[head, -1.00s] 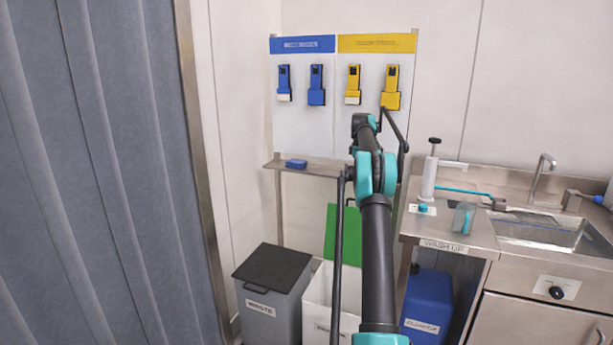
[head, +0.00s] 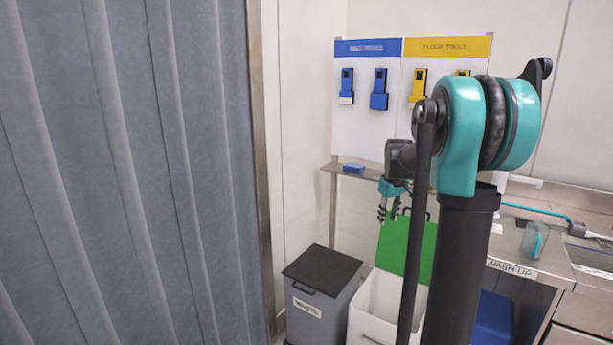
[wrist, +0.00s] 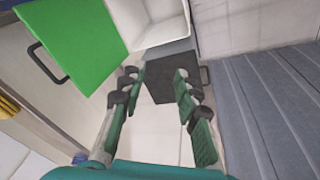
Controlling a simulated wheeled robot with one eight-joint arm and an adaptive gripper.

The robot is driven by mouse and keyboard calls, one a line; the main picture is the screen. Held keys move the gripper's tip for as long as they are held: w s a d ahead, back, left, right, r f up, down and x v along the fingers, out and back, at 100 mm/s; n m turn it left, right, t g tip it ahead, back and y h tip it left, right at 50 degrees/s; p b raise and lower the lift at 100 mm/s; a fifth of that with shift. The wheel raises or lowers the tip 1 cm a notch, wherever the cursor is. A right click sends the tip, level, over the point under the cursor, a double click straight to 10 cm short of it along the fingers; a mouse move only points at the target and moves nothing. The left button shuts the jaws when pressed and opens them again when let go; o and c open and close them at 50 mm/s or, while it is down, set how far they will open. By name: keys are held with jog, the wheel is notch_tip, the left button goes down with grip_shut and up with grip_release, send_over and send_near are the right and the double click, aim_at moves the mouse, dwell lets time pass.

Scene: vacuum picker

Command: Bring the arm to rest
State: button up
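My arm stands folded up close to the head camera, its teal elbow joint large at the right. My gripper (head: 389,208) hangs pointing down to the left of the arm, in front of the shelf and above the bins. In the wrist view my gripper (wrist: 158,100) has its two green-padded fingers spread apart with nothing between them. The fingers touch nothing that I can see.
Below are a grey bin (head: 322,290) with a black lid and a white bin (head: 375,310) with a raised green lid (head: 402,248). A grey curtain (head: 130,180) fills the left. The wash-up counter (head: 515,255) is at the right.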

jog(key=s+a+f+m, duration=0.1)
jog(key=s+a+f, duration=0.2)
jog(key=s, duration=0.7)
jog(key=s+a+f+m+t, duration=0.1)
jog(key=s+a+f+m, duration=0.1)
jog(key=s+f, duration=0.4)
jog(key=s+a+f+m, duration=0.1)
jog(key=s+a+f, duration=0.2)
jog(key=s, duration=1.2)
notch_tip(320, 180, down, 3)
jog(key=shift+s+a+r+m+t, duration=0.2)
jog(key=shift+s+a+m+t, duration=0.1)
jog(key=shift+s+a+m, duration=0.1)
